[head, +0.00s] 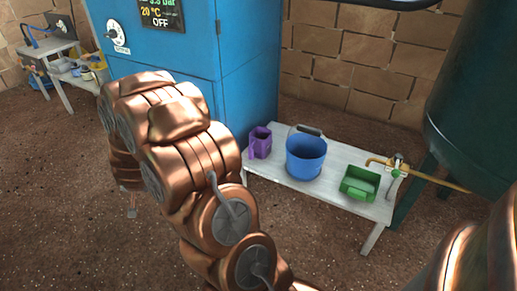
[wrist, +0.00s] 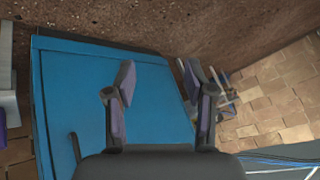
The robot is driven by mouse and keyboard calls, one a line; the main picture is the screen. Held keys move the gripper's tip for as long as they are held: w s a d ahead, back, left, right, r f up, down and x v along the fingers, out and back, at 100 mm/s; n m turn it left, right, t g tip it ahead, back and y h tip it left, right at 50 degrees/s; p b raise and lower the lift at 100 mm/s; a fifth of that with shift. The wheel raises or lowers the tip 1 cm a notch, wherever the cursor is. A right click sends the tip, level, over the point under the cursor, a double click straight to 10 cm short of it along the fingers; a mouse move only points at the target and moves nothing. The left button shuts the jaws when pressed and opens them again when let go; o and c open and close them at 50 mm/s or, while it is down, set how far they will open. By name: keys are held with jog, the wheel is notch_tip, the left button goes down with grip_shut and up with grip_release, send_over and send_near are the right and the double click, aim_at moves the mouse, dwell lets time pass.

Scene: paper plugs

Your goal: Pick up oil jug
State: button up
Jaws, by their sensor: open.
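A purple jug (head: 260,142) with a handle on its left stands upright at the left end of a pale bench in the head view. It is the most jug-like thing there, but no label shows that it is the oil jug. A blue bucket (head: 305,157) and a green open container (head: 360,184) stand to its right. In the wrist view my gripper (wrist: 164,85) is open and empty, its fingers wide apart, with a blue surface beyond them. The gripper itself cannot be made out in the head view.
A tall blue cabinet (head: 247,65) stands behind my copper arm, left of the bench (head: 325,192). A dark green tank (head: 465,110) and a brass tap (head: 380,161) are at the right. A second small table (head: 48,48) is far left. Brown floor is open in front.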

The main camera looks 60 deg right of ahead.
jog(key=w+d+f+m+h, duration=0.25)
jog(key=d+f+h, duration=0.2)
jog(key=d, duration=0.65)
jog(key=m+g+h+b, duration=0.1)
jog(key=m+g+h, duration=0.55)
jog(key=h, duration=0.55)
send_near(250, 158)
jog(key=d, duration=0.4)
jog(key=shift+w+d+f+n+y+b, duration=0.15)
jog(key=shift+d+b, duration=0.3)
jog(key=shift+d, duration=0.4)
jog(key=shift+d+r+n+y+b, duration=0.15)
jog(key=shift+d+b, duration=0.3)
jog(key=shift+d, duration=0.4)
jog(key=shift+w+d+r+b, duration=0.15)
jog(key=shift+d+b, duration=0.7)
jog(key=shift+d, duration=1.05)
jog(key=shift+c, duration=0.4)
grip_shut()
